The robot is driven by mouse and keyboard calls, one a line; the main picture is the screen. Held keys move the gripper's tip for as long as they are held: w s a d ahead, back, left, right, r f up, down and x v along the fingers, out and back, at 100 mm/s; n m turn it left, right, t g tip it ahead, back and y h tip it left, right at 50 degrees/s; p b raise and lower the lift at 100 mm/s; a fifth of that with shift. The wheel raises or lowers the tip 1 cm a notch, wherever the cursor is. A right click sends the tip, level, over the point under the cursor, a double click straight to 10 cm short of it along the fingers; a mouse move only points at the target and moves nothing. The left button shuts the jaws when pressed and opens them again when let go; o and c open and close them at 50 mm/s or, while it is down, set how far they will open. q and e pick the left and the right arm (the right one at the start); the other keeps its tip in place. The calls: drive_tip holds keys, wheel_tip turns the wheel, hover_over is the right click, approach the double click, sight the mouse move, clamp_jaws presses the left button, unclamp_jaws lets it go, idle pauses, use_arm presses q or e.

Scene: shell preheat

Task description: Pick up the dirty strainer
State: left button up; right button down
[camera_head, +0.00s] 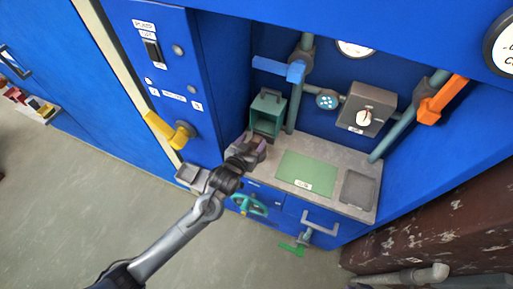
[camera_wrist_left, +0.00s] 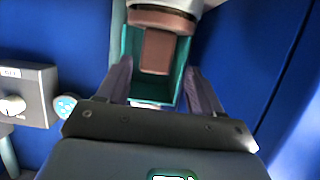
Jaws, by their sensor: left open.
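A brown piece with a wider collar (camera_wrist_left: 157,50) shows in the left wrist view, at the mouth of a teal open-fronted box. It may be the dirty strainer; I cannot tell for certain. The teal box (camera_head: 267,113) stands at the back left of the grey counter in the head view, and its wall shows around the brown piece in the wrist view. My left gripper (camera_head: 256,146) is open just in front of the box. In the wrist view its fingers lie on either side of the brown piece, with gaps. My right gripper is not in view.
The grey counter (camera_head: 328,201) bears a green mat (camera_head: 307,173) and a dark recessed tray (camera_head: 358,188). Pipes with a blue lever (camera_head: 278,68) and an orange lever (camera_head: 440,100) rise behind. A grey knob box (camera_head: 366,109) is on the back panel. A yellow handle (camera_head: 168,131) projects at left.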

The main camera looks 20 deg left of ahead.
sight(258, 137)
use_arm(q)
drive_tip(key=shift+w+d+f+b, duration=0.1)
drive_tip(key=shift+w+f+b, duration=0.25)
drive_tip(key=shift+w, duration=0.15)
drive_tip(key=w, duration=0.1)
drive_tip(key=f, duration=0.1)
drive_tip(key=w+b, duration=0.1)
drive_tip(key=shift+w+d+f, duration=0.25)
drive_tip(key=shift+w+d, duration=0.1)
drive_tip(key=shift+w, duration=0.45)
drive_tip(key=shift+f, duration=0.1)
drive_tip(key=shift+c, duration=0.5)
drive_tip(key=c, duration=0.9)
drive_tip(key=shift+c, duration=0.4)
